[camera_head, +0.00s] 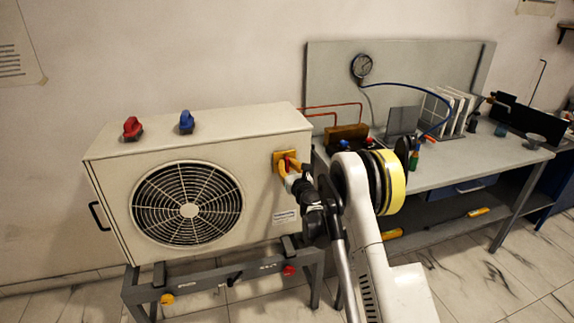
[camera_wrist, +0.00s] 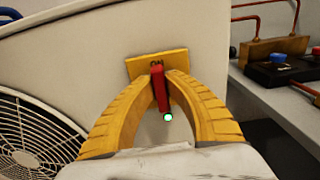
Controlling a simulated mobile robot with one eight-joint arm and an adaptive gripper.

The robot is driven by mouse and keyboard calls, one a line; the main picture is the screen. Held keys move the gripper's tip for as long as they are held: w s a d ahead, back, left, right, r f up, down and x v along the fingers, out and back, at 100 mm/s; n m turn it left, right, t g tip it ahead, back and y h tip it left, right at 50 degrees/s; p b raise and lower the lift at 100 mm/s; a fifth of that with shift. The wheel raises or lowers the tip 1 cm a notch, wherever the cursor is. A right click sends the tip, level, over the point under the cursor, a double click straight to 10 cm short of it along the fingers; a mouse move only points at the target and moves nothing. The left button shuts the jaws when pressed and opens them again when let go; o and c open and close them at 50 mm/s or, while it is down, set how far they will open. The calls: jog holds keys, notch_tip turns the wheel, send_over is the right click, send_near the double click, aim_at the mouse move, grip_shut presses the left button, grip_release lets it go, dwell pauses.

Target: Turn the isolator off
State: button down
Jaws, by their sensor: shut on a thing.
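The isolator is a yellow plate (camera_head: 279,162) with a red handle, on the front right of the cream outdoor unit (camera_head: 255,130). In the wrist view the yellow plate (camera_wrist: 140,67) is behind the red handle (camera_wrist: 159,88), which points down with a slight tilt, its lower end to the right. A marking above the handle is too small to read. My gripper (camera_wrist: 166,82) has its yellow fingers on both sides of the handle and is shut on it. In the head view my gripper (camera_head: 291,168) partly hides the handle and plate.
A fan grille (camera_head: 188,204) is left of the isolator. Red and blue knobs (camera_head: 132,128) stand on top of the unit. To the right, a bench (camera_head: 460,165) holds a brown block (camera_head: 346,132), hoses and a gauge (camera_head: 361,66). A stand (camera_head: 215,282) supports the unit.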

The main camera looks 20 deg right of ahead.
jog(key=shift+n, duration=0.3)
jog(key=n+b, duration=0.1)
jog(key=n, duration=0.3)
jog(key=shift+a, duration=0.2)
jog(key=n+b, duration=0.1)
jog(key=n, duration=0.4)
jog(key=shift+a+f, duration=0.1)
jog(key=shift+f, duration=0.05)
jog(key=n+b, duration=0.1)
jog(key=n, duration=0.3)
jog(key=shift+a+f, duration=0.1)
jog(key=shift+f, duration=0.05)
jog(key=shift+f+n+b, duration=0.1)
jog(key=shift+n+b, duration=0.35)
jog(key=shift+n, duration=1.65)
jog(key=c, duration=1.4)
grip_release()
